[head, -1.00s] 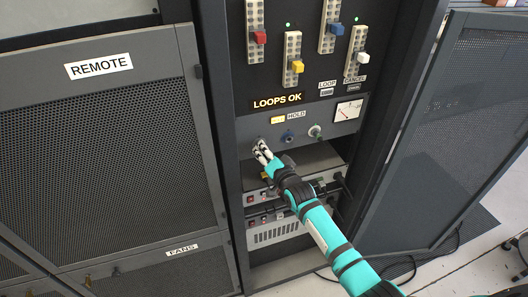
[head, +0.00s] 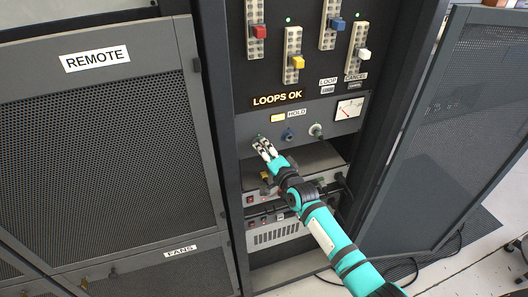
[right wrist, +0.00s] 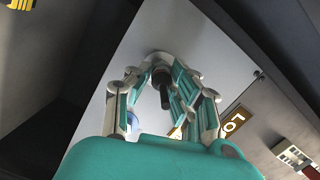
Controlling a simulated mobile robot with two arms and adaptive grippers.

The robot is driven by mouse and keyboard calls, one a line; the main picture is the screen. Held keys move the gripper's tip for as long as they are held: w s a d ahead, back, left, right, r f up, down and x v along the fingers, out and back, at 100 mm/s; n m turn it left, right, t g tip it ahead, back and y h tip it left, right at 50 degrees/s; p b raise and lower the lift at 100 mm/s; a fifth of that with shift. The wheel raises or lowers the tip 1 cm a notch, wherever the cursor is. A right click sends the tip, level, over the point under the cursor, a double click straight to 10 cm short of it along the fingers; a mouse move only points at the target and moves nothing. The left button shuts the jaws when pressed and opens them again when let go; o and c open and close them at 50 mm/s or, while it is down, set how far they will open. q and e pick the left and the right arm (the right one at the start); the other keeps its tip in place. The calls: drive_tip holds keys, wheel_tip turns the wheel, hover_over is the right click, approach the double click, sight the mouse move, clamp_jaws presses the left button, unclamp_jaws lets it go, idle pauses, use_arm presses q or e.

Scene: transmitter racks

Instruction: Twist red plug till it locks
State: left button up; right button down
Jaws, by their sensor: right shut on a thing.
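My right gripper (head: 264,145) is at the left end of the grey panel with the connectors, below the LOOPS OK sign. In the right wrist view its fingers (right wrist: 162,80) close around a dark cylindrical piece (right wrist: 161,77) at the panel face. This piece is where the plug is held, but no red shows on it. Whether it is locked cannot be told. In the head view the fingers hide the plug. My left gripper is not in view.
A blue connector (head: 289,136) and a grey connector (head: 316,130) sit to the right on the same panel. A meter (head: 349,109) is further right. Slider knobs, including a red one (head: 258,32), are above. An open mesh door (head: 440,120) stands at right.

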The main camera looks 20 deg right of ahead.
drive_tip(key=shift+r, duration=0.1)
drive_tip(key=c, duration=1.4)
unclamp_jaws()
drive_tip(key=shift+o, duration=1.4)
drive_tip(key=shift+w, duration=0.1)
